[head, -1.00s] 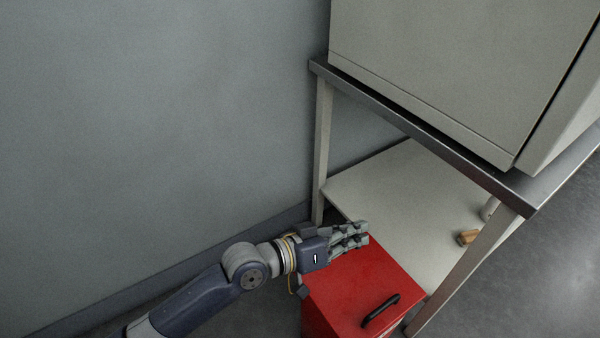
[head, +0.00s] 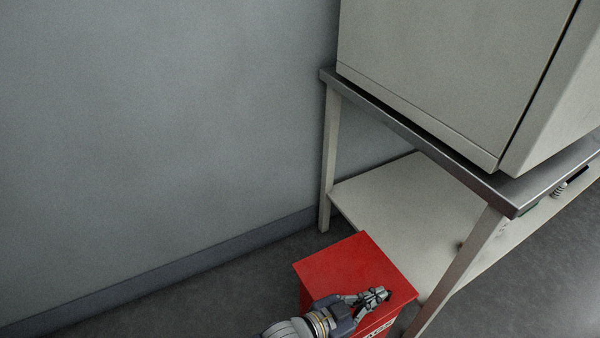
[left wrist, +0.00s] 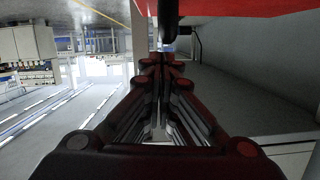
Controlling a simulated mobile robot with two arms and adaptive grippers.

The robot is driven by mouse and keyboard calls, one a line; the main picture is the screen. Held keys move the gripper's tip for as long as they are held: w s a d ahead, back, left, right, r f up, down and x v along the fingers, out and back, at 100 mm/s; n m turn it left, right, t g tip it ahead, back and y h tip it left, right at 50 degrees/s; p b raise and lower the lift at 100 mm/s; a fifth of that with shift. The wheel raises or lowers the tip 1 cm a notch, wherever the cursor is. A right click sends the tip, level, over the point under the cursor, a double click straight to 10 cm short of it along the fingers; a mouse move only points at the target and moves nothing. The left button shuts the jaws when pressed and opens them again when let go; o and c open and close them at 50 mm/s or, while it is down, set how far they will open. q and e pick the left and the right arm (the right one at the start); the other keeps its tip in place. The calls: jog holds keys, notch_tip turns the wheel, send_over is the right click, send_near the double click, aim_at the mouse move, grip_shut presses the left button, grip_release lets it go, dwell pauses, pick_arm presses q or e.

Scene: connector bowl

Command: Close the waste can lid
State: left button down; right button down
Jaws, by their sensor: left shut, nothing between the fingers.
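The red waste can stands on the floor beside the metal table, with its label (head: 377,330) partly visible on the front. Its red lid (head: 340,262) lies roughly flat over the top; I cannot tell whether a small gap remains. My left gripper (head: 378,294) is shut and empty at the lid's front part, and the black handle is hidden there in the head view. In the left wrist view, the shut fingers (left wrist: 160,62) point at a dark bar, probably the handle (left wrist: 168,18), below a red surface (left wrist: 245,8). Contact is unclear. My right gripper is out of view.
The metal table (head: 420,140) with a large grey cabinet (head: 440,70) on it stands behind and right of the can. Its lower shelf (head: 400,205) is close to the can. A grey wall (head: 150,130) is at the left, with free floor (head: 200,305) before it.

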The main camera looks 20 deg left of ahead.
pick_arm(q)
jog(key=shift+s+d+f, duration=0.1)
jog(key=shift+s+f, duration=0.05)
jog(key=shift+f, duration=0.4)
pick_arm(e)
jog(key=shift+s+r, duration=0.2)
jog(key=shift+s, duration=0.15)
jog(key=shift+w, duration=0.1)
